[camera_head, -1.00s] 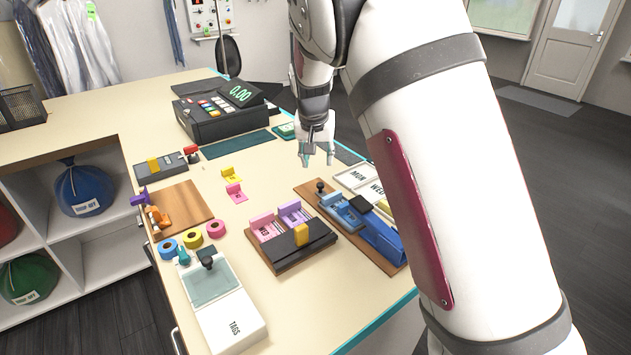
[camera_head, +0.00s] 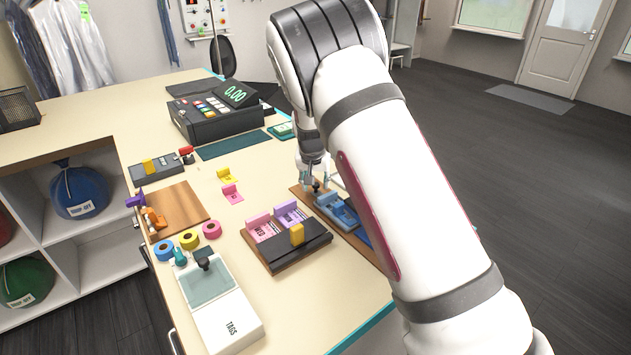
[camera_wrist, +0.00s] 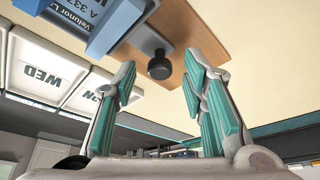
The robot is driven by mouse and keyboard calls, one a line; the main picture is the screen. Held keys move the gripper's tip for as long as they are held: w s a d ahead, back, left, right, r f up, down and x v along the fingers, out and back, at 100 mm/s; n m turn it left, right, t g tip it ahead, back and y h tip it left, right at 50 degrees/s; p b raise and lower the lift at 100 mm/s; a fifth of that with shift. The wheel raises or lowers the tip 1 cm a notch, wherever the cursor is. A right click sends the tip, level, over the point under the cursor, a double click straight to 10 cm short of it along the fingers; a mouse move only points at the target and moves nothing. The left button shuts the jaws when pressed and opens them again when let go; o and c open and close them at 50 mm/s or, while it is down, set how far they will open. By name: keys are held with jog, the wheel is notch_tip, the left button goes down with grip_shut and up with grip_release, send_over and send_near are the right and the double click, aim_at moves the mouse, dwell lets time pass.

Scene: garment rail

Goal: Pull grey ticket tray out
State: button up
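A blue-grey ticket holder (camera_head: 338,209) sits on the long wooden board (camera_head: 358,238) at the right of the counter; a printed ticket (camera_wrist: 82,12) shows on it in the wrist view. No plainly grey ticket tray stands out there. A black round knob (camera_wrist: 159,66) stands at the board's far end. My gripper (camera_head: 316,182) is at that end, pointing down. In the wrist view my gripper (camera_wrist: 160,62) is open, with the knob showing between its two teal-padded fingers; contact is not visible. My arm hides part of the board.
White MON and WED trays (camera_wrist: 38,74) lie beside the board. The pink and purple ticket rack (camera_head: 287,240) stands left of it. The till (camera_head: 212,115) is farther back. A white TAGS box (camera_head: 222,318) is at the front. Bare counter lies left of my gripper.

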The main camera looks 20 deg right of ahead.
grip_shut()
jog(key=w+b, duration=0.2)
jog(key=w+a+b, duration=0.1)
jog(key=w+b, duration=0.1)
jog(key=w+a+b, duration=0.1)
jog(key=w, duration=0.1)
jog(key=shift+a+f+b, duration=0.15)
jog(key=shift+a+b, duration=0.1)
jog(key=shift+b, duration=0.15)
jog(key=shift+w+a+r+b, duration=0.2)
jog(key=shift+w+r+b, duration=0.1)
jog(key=shift+w, duration=0.1)
grip_release()
jog(key=shift+w+f, duration=0.1)
jog(key=v, duration=1.2)
